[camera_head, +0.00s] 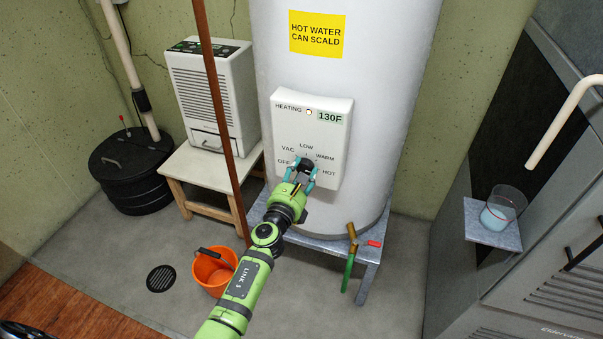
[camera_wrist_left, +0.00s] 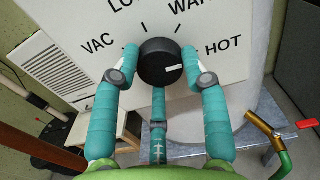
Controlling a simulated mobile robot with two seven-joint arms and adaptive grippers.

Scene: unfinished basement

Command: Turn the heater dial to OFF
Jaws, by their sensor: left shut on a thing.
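The heater control panel (camera_head: 313,135) is a white box on the tank, with a lit indicator and a "130F" readout. The black dial (camera_head: 307,163) is on its lower part, among the labels OFF, VAC, LOW, WARM and HOT. In the left wrist view the dial (camera_wrist_left: 158,58) has a white pointer mark facing right, toward the HOT side. My left gripper (camera_head: 304,171) has teal fingers closed on the dial from both sides, with a third finger below it. OFF is hidden in the wrist view. My right gripper is not in view.
The white water heater (camera_head: 400,60) stands on a grey metal stand (camera_head: 366,251). A brown pole (camera_head: 222,120) rises left of my arm. An orange bucket (camera_head: 212,274) is on the floor. A dehumidifier (camera_head: 213,90) sits on a stool (camera_head: 200,170). A valve pipe (camera_head: 350,255) juts out below the panel.

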